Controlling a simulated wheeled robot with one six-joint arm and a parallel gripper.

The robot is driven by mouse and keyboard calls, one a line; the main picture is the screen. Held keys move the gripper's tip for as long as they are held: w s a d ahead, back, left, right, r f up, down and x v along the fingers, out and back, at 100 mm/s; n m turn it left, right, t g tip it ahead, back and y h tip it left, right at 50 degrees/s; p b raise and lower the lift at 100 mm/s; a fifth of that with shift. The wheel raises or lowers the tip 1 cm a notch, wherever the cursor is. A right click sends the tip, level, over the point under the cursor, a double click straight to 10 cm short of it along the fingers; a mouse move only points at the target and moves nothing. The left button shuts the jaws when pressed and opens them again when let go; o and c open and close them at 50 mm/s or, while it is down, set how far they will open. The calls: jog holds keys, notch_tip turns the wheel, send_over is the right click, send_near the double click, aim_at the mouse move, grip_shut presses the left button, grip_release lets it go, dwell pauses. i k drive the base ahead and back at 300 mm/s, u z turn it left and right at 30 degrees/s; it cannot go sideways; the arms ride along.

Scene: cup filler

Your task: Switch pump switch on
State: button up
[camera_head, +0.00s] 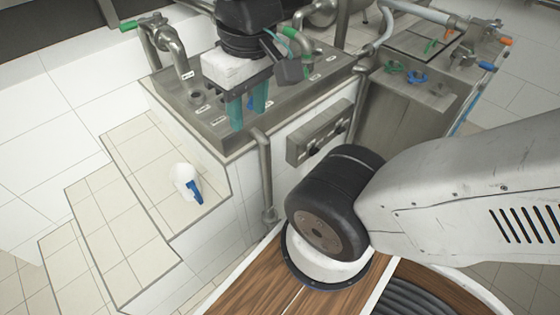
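My gripper (247,116) is at the upper middle, with its teal fingers pointing down over the metal counter (215,128). The fingers look apart, with a narrow gap between them. I see no object clearly held. A grey metal panel (318,132) is on the white front wall below the counter, to the right of my gripper. It has a small dark part on it that may be the pump switch, but I cannot be sure. No switch position can be read. My gripper hides part of the counter top.
A green-handled tap (173,52) stands on the counter's left. A white cup with a blue handle (187,180) is on the tiled steps. A vertical metal pipe (265,175) runs down in front of the counter. Blue valve handles (404,72) are on the right-hand metal unit.

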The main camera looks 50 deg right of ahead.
aim_at(313, 152)
jog(key=u, duration=1.2)
jog(key=i, duration=0.7)
jog(key=z, duration=2.15)
